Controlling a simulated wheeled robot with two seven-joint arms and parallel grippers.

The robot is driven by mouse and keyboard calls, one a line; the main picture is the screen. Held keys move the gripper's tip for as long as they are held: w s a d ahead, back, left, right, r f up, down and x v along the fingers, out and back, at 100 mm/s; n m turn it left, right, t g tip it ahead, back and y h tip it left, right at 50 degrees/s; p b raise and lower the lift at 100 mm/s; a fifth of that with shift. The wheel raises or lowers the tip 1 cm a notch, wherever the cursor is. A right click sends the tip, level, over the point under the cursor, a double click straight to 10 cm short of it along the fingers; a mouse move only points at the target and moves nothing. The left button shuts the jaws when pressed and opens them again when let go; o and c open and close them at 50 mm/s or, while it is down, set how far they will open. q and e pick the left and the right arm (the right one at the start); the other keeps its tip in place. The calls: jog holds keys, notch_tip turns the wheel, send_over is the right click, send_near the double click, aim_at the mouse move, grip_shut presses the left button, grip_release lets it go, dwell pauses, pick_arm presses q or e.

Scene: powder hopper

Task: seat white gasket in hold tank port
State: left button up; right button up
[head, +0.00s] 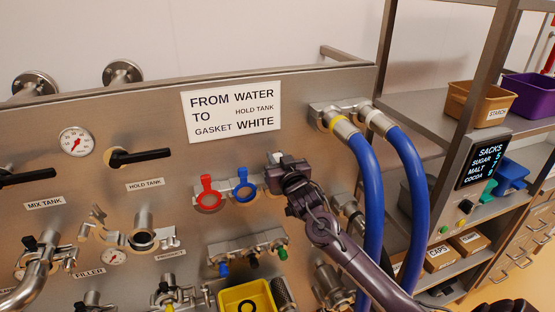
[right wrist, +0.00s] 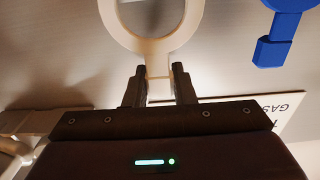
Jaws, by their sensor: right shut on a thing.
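The white gasket (right wrist: 152,46) is a ring with a tab, seen large in the right wrist view. My right gripper (right wrist: 160,88) is shut on its tab. In the head view my right gripper (head: 284,172) is at the right end of the gasket row and hides most of the white gasket. The hold tank port (head: 142,238) looks like the round opening below the HOLD TANK label (head: 145,185), with an open clamp around it. My left gripper is not in view.
A red gasket (head: 207,194) and a blue gasket (head: 245,187) hang left of my right gripper. A sign (head: 232,111) reads gasket white. Blue hoses (head: 366,190) hang to the right. Valve handles (head: 140,157) and a gauge (head: 76,142) stick out of the panel.

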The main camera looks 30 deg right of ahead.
jog(key=shift+r+p, duration=0.9)
jog(key=shift+r, duration=0.4)
jog(key=p+v, duration=0.3)
jog(key=v, duration=0.6)
jog(key=shift+f, duration=0.15)
